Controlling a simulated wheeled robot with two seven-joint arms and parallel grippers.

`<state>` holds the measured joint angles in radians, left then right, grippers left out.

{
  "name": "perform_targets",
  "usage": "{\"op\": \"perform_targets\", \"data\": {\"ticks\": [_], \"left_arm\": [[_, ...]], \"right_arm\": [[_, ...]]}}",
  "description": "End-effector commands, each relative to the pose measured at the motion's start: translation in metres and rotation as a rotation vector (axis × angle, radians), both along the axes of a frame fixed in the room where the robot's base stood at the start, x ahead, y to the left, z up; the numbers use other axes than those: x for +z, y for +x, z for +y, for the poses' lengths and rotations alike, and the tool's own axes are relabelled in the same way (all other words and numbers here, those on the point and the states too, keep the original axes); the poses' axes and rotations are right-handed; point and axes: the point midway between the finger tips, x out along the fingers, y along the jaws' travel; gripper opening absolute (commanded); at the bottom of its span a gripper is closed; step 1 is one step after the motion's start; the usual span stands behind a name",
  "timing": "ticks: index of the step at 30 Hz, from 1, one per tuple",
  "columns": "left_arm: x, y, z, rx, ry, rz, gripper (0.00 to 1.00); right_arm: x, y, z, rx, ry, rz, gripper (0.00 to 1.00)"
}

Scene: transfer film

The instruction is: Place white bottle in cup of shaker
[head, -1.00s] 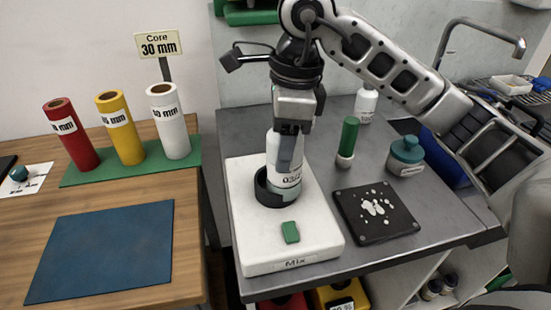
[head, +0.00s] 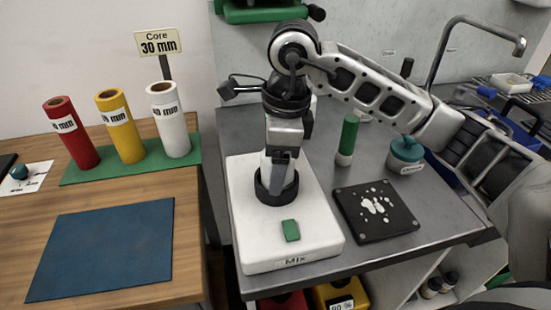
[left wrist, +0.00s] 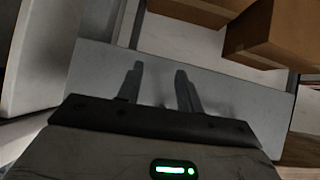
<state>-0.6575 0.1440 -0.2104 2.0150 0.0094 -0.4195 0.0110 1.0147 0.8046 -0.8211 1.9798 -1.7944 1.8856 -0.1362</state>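The shaker (head: 320,247) is a white block marked "Mix", with a green button (head: 290,230) and a dark round cup (head: 276,198). My right gripper (head: 279,172) points straight down over the cup in the head view. It appears shut on the white bottle (head: 290,178), whose lower part is inside the cup's rim. The gripper hides most of the bottle, and its base cannot be seen. My left gripper (left wrist: 157,82) is open and empty in the left wrist view; it is outside the head view.
A green-capped tube (head: 347,140), a teal-lidded jar (head: 405,154) and a black plate with white spots (head: 376,211) stand right of the shaker. On the wooden table (head: 190,270) at left are red, yellow and white rolls (head: 170,122) and a blue mat (head: 105,250).

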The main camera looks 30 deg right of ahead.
Motion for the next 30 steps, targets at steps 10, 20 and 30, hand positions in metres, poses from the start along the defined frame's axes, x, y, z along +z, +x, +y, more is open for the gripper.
{"op": "perform_targets", "data": {"ticks": [10,20,30], "left_arm": [[0.007,-0.003,0.0,0.0,-0.001,0.004,0.36],[0.001,-0.002,-0.001,0.0,-0.002,0.004,0.36],[0.009,0.002,0.0,0.001,0.002,-0.005,0.36]], "right_arm": [[0.008,0.0,0.0,0.0,0.0,0.0,0.74],[0.072,-0.002,-0.007,-0.002,0.0,-0.007,0.74],[0.12,-0.005,-0.013,-0.001,0.0,-0.001,0.74]]}}
